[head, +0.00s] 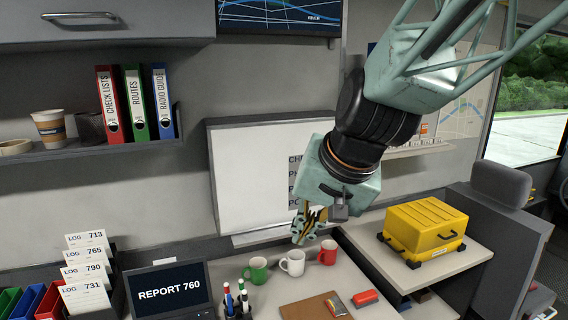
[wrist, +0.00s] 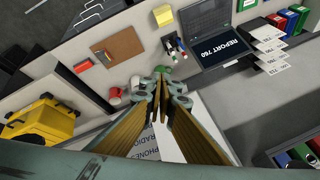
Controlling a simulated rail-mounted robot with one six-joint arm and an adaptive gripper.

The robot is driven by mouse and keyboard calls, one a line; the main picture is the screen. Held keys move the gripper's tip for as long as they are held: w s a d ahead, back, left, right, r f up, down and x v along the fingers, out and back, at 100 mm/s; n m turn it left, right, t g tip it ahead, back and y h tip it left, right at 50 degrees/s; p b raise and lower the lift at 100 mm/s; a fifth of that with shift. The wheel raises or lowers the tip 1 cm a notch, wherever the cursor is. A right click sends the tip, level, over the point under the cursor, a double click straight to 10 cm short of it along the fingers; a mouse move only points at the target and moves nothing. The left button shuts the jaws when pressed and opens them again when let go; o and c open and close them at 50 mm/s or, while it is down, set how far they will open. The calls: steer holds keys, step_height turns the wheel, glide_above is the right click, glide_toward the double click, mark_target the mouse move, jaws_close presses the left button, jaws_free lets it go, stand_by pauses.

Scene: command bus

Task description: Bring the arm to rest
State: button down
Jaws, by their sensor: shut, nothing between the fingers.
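My gripper (head: 306,240) hangs from my pale green arm in front of the whiteboard, above the back of the desk. Its fingers point down toward the mugs. In the wrist view my gripper (wrist: 160,78) has its fingertips together with nothing between them. My arm comes in from the upper right of the head view and covers part of the whiteboard (head: 245,180) and its lettering.
Green (head: 256,270), white (head: 292,262) and red (head: 327,252) mugs stand below my gripper. A laptop (head: 168,292) is at left, a yellow case (head: 424,230) at right. A shelf with binders (head: 136,102) is at upper left. A seat (head: 500,185) stands far right.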

steer(key=s+d+h+b, duration=0.1)
steer(key=s+d, duration=0.4)
steer(key=s, duration=0.4)
steer(key=s+d+n+h+b, duration=0.1)
steer(key=s+d, duration=0.5)
steer(key=s, duration=0.4)
steer(key=s+d+n+g+b, duration=0.1)
steer(key=s+d, duration=0.4)
steer(key=s, duration=0.4)
steer(key=shift+s+d+h+b, duration=0.35)
steer(key=shift+h+b, duration=0.05)
